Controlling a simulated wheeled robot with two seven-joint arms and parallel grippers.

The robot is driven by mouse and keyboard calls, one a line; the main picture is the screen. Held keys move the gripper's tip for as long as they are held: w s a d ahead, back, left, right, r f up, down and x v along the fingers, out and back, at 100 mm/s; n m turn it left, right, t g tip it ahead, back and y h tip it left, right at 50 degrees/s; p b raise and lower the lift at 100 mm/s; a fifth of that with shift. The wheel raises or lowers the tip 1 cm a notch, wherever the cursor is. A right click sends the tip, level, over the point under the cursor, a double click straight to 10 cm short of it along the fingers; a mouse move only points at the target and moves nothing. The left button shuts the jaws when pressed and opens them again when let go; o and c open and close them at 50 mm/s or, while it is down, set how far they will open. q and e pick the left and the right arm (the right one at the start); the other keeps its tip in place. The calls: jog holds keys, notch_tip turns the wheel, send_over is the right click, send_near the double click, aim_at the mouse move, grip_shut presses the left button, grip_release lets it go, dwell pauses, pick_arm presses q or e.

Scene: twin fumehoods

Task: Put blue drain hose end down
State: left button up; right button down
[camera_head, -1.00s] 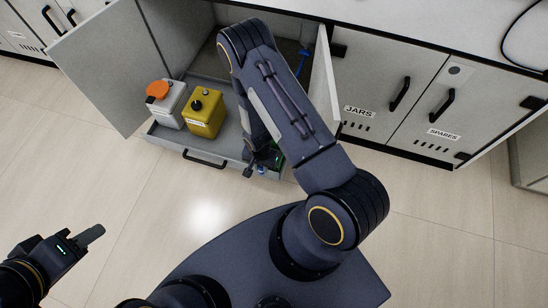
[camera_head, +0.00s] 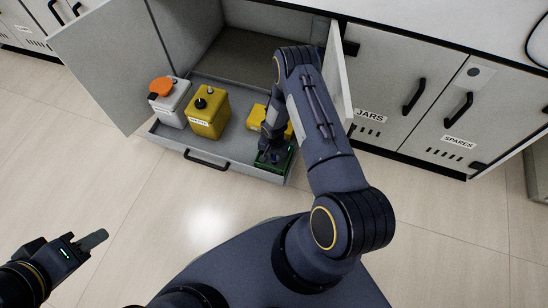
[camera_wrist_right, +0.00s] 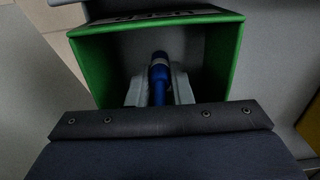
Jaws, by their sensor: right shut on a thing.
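The blue drain hose end (camera_wrist_right: 159,75) shows in the right wrist view, between the two grey fingers of my right gripper (camera_wrist_right: 158,88), which is shut on it. The fingers and hose end are at the mouth of a green open box (camera_wrist_right: 85,65); I cannot tell whether the hose touches its floor. In the head view my right gripper (camera_head: 272,152) is at the drawer's front right corner, over the green box (camera_head: 284,160), and my arm hides part of it. My left gripper (camera_head: 92,240) is over the floor at lower left, away from the drawer; its finger opening is not clear.
The pulled-out grey drawer (camera_head: 235,172) holds a white container with an orange cap (camera_head: 170,110), a yellow container with a black cap (camera_head: 210,112) and another yellow container (camera_head: 258,118). Open cabinet doors stand left (camera_head: 105,65) and right (camera_head: 338,75). The floor in front is clear.

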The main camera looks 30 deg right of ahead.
jog(key=shift+f, duration=0.1)
jog(key=shift+f, duration=0.15)
jog(key=c, duration=1.3)
grip_release()
